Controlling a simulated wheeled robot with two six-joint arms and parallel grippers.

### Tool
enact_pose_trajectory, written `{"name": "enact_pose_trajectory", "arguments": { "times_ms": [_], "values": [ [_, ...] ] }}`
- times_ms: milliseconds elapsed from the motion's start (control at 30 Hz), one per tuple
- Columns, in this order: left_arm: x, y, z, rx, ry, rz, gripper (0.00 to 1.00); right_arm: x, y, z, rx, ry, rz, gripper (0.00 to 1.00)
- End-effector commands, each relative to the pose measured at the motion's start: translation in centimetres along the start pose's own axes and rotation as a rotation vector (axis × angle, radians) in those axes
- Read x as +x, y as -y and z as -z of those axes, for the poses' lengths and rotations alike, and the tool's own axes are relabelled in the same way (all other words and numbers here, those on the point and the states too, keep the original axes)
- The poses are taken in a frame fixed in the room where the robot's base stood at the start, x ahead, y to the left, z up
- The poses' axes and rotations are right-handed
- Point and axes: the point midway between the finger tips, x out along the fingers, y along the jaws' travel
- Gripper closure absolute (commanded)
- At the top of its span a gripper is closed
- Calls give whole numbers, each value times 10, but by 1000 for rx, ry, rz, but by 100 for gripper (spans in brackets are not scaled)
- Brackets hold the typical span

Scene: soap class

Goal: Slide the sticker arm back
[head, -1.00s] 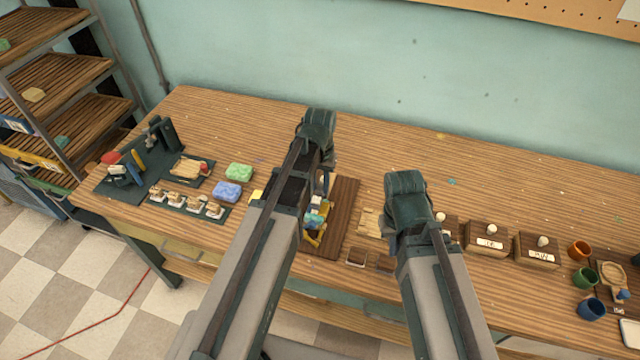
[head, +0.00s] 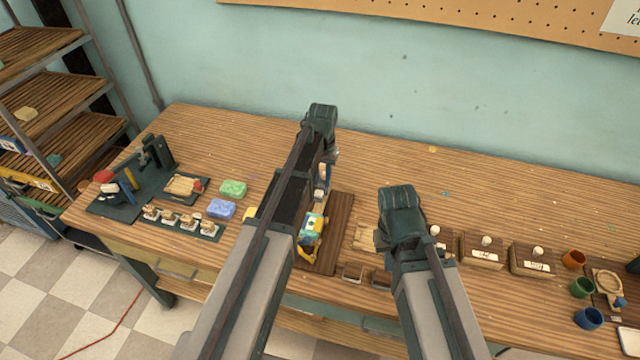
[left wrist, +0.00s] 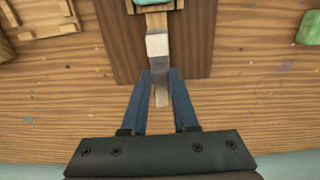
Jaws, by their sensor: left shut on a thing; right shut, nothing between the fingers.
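The sticker device, with yellow and teal parts (head: 311,228), sits on a dark wooden board (head: 338,225) beside my left forearm. Its narrow arm, with a pale block (left wrist: 157,45) and a grey part behind it, runs along the board in the left wrist view. My left gripper (left wrist: 160,75) is shut on this narrow arm, with a blue finger on each side. In the head view, my left gripper (head: 323,175) is mostly hidden by its own wrist. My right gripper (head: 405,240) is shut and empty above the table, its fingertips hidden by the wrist.
Green soap (head: 233,188) and blue soap (head: 221,209) lie left of my left arm. A dark stand (head: 140,180) is further left. Wooden boxes with white knobs (head: 484,248) and coloured cups (head: 582,287) stand at the right. The table's back strip is clear.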

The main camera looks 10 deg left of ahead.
Motion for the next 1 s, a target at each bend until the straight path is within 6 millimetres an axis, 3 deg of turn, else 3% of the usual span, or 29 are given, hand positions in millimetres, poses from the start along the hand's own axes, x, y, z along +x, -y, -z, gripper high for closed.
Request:
{"name": "enact_pose_trajectory", "arguments": {
  "times_ms": [67, 100, 267, 667, 1000],
  "values": [
    [0, 0, 5, 0, -12, 1, 100, 0, 0, 0, 0, 0, 0, 100],
    [-1, 0, 5, 0, -12, 1, 71, 0, 0, 0, 0, 0, 0, 100],
    [-1, 0, 4, 0, -10, 1, 43, 0, 0, 0, 0, 0, 0, 100],
    [-3, 0, 3, 0, -7, 0, 43, -3, 0, 0, 0, 0, 0, 100],
    [-35, 0, 2, 0, -7, 0, 43, -34, -3, -2, 0, 0, 0, 100]
  ]
}}
